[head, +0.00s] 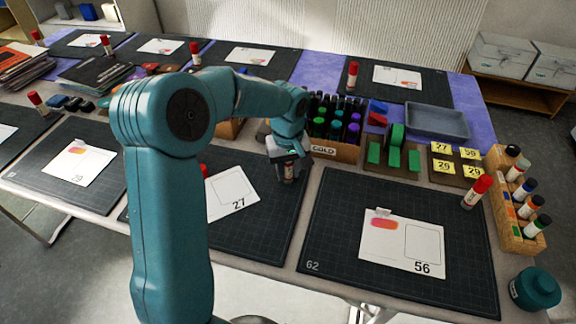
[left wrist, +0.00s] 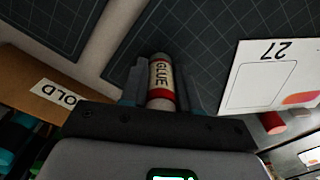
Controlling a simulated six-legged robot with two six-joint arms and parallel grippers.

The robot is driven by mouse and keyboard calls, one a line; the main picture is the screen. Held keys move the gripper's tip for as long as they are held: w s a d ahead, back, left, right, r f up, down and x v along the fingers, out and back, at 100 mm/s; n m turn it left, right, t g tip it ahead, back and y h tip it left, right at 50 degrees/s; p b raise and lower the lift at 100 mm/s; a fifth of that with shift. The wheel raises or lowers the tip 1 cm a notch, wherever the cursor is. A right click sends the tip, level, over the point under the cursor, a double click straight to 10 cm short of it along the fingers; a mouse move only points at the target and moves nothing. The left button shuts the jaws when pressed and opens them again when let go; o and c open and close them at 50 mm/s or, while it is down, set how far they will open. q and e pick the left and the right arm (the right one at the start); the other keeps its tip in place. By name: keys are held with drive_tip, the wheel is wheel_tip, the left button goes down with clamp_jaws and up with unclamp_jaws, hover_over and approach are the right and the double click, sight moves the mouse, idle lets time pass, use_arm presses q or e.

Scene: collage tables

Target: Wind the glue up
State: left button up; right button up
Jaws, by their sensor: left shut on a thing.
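My left gripper (head: 287,160) is shut on a glue stick (head: 289,177) over the dark mat at the middle of the table, just in front of the crate marked with a label ending in OLD. In the left wrist view the glue stick (left wrist: 161,80) is a white tube with red bands and the word GLUE, between the two fingers (left wrist: 161,88). Its lower part is hidden by the gripper body. Whether any glue stands out of the tube is too small to tell. A red cylinder, perhaps a cap (left wrist: 272,122), is beside the card numbered 27 (head: 233,194).
The crate (head: 338,151) of dark bottles with coloured tops stands close behind the gripper. Right of it are green blocks (head: 394,157) and a grey tray (head: 437,122). Another glue stick (head: 477,191) stands by mat 62 (head: 335,255). A wooden rack (head: 505,205) lines the right edge.

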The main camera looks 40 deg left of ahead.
use_arm(q)
drive_tip(key=m+p, duration=0.1)
drive_tip(key=m, duration=0.2)
drive_tip(key=shift+s, duration=0.1)
drive_tip(key=shift+m, duration=0.8)
drive_tip(key=shift+m+p, duration=0.35)
drive_tip(key=shift+m, duration=0.15)
drive_tip(key=m+p, duration=0.1)
drive_tip(key=m, duration=0.2)
drive_tip(key=shift+m, duration=0.4)
drive_tip(key=shift+m+p, duration=0.35)
drive_tip(key=shift+m, duration=0.75)
drive_tip(key=shift+m+p, duration=0.4)
drive_tip(key=shift+m, duration=1.4)
drive_tip(key=shift+r+m+p, duration=0.1)
drive_tip(key=shift+m+p, duration=0.65)
drive_tip(key=shift+m, duration=1.15)
drive_tip(key=shift+m+p, duration=0.8)
drive_tip(key=shift+m, duration=0.3)
drive_tip(key=shift+f+m, duration=0.2)
drive_tip(key=shift+m, duration=0.5)
